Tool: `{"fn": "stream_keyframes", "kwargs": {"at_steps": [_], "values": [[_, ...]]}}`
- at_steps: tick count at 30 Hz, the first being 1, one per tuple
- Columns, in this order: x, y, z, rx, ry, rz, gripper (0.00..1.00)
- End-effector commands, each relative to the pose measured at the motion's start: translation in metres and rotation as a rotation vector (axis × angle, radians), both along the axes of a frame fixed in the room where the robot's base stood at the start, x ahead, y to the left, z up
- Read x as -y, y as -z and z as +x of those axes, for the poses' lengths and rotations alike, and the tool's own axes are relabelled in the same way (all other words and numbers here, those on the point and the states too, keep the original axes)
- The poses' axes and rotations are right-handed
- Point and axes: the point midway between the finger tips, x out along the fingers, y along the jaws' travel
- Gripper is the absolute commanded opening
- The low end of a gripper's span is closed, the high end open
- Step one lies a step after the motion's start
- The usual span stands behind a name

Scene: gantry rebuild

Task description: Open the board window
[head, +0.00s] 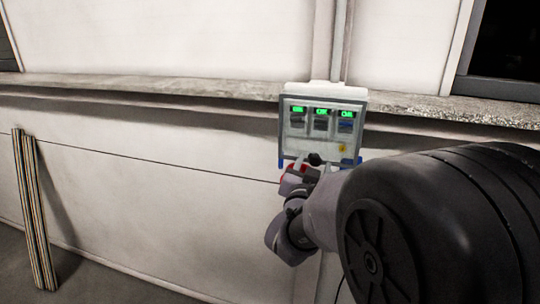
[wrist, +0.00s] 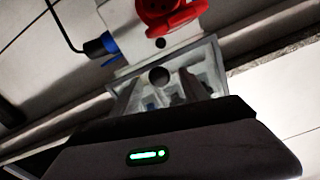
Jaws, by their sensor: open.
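The board (head: 322,88) is a pale box on the wall in the head view. Its grey-framed window (head: 283,130) covers three modules with green displays and appears shut. A dark round knob (head: 315,159) is at the window's lower edge. In the wrist view the window (wrist: 208,50) is seen close up, with the knob (wrist: 159,77) near its middle. My gripper (head: 314,166) is open at the board's lower edge, its fingers on either side of the knob. I cannot tell whether they touch it.
A red socket (wrist: 170,12) and a blue plug (wrist: 97,45) with a black cable are on the board beside the window. A stone ledge (head: 150,88) runs along the wall behind. Striped poles (head: 33,210) lean at the left.

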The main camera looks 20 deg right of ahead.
Motion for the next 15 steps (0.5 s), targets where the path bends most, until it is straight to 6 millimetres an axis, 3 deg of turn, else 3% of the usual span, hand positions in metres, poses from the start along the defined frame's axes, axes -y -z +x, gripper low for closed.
{"fn": "stream_keyframes", "kwargs": {"at_steps": [10, 15], "values": [[0.0037, 0.0001, 0.0048, 0.0, 0.001, 0.001, 0.5], [0.0036, 0.0, 0.0046, 0.0, 0.001, 0.001, 0.17]]}}
